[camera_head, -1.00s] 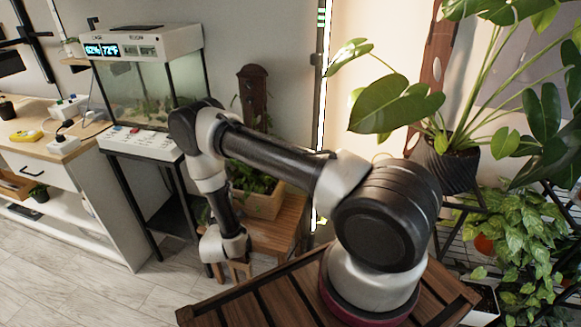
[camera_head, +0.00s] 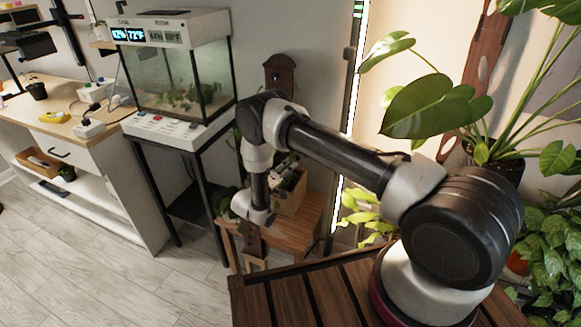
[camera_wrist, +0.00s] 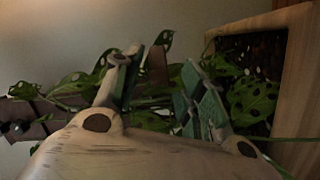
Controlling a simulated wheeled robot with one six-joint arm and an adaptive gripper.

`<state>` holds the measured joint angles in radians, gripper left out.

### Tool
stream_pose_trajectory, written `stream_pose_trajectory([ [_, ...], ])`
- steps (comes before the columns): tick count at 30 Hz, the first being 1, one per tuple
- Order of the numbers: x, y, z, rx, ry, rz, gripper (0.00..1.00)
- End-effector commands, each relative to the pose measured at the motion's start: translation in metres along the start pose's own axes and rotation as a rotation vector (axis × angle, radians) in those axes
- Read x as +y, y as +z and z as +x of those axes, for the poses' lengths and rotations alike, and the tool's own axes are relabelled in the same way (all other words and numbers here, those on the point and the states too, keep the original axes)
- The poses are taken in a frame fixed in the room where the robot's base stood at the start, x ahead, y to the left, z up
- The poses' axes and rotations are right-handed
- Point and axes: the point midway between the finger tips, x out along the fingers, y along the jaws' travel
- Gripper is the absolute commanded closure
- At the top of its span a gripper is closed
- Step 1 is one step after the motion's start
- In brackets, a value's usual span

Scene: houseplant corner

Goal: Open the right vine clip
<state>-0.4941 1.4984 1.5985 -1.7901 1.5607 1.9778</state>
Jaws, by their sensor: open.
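In the wrist view my gripper (camera_wrist: 165,92) is open, its two green-padded fingers apart. Spotted vine leaves (camera_wrist: 252,97) and stems lie beyond and around the fingertips. A brown upright piece (camera_wrist: 157,64) stands behind the gap between the fingers. I cannot make out either vine clip clearly. The wooden planter (camera_wrist: 298,75) with dark soil is on the right of that view. In the head view the planter (camera_head: 294,198) stands on a wooden stand (camera_head: 302,222).
A glass tank (camera_head: 180,78) on a black stand (camera_head: 205,172) is left of the planter. A wooden wall piece (camera_head: 279,77) is behind. A large potted plant (camera_head: 430,105) fills the right. The floor (camera_head: 105,270) at the left is clear.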

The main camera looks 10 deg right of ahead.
Motion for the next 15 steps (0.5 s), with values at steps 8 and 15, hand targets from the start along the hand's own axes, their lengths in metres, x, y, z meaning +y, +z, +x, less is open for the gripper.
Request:
stream_pose_trajectory([
  [8,0.000,0.000,0.018,0.001,0.000,-0.001,0.59],
  [15,0.000,0.000,0.018,0.001,0.000,-0.001,0.70],
])
